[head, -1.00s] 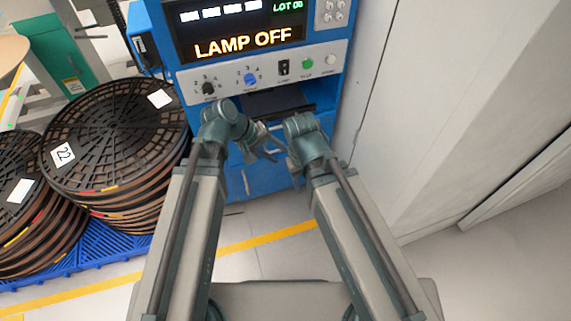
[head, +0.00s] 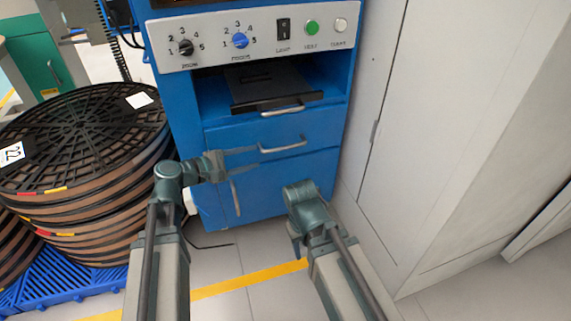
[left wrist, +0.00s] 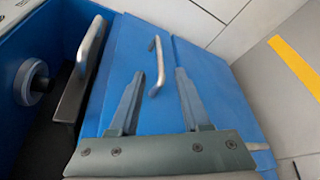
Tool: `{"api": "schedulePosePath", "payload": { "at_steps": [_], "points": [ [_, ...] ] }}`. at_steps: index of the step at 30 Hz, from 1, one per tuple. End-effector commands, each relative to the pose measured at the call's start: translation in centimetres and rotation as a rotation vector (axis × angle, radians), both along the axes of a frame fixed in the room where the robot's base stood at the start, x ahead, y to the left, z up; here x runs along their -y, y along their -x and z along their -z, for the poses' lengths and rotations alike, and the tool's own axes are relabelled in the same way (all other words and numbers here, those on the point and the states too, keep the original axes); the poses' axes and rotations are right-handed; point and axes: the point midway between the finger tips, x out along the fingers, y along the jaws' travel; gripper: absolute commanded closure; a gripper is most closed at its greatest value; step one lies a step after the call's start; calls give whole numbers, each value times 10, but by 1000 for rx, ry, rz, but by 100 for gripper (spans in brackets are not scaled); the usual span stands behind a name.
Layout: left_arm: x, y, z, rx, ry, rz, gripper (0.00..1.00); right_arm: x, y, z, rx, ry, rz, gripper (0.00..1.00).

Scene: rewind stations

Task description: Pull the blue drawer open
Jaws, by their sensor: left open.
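The blue drawer (head: 228,137) is shut in the blue cabinet, under the open recess. Its silver bar handle (head: 282,145) runs level across its front. My left gripper (head: 255,160) is open and empty, coming in from the left with its fingertips close to the handle's left end. In the left wrist view the drawer handle (left wrist: 156,62) lies ahead, its near end between the two open fingers (left wrist: 159,75). I cannot tell whether they touch it. My right gripper (head: 297,245) hangs low in front of the cabinet, its jaws mostly hidden by its wrist.
A black tray (head: 275,90) with its own silver handle sits in the recess above. A lower door has an upright handle (head: 235,198). Stacked reels (head: 75,150) on a blue pallet (head: 60,285) stand left. A pale cabinet (head: 440,130) stands close on the right.

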Motion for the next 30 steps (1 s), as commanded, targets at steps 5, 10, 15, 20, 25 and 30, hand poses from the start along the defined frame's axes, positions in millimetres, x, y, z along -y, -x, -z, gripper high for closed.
{"api": "schedulePosePath", "payload": {
  "at_steps": [5,10,15,20,25,30],
  "points": [
    [-6,-3,7,-1,31,-21,53,0,0,12,0,0,0,50],
    [-4,-5,6,-2,33,-21,53,0,0,11,0,0,0,50],
    [12,-17,12,-1,31,-17,53,0,0,17,0,0,0,50],
    [38,-37,20,-2,30,-17,53,0,0,25,1,0,0,50],
    [65,-58,27,-1,31,-17,53,0,0,32,1,0,0,50],
    [85,-73,32,-2,31,-18,53,0,0,37,2,-1,0,50]
  ]
}}
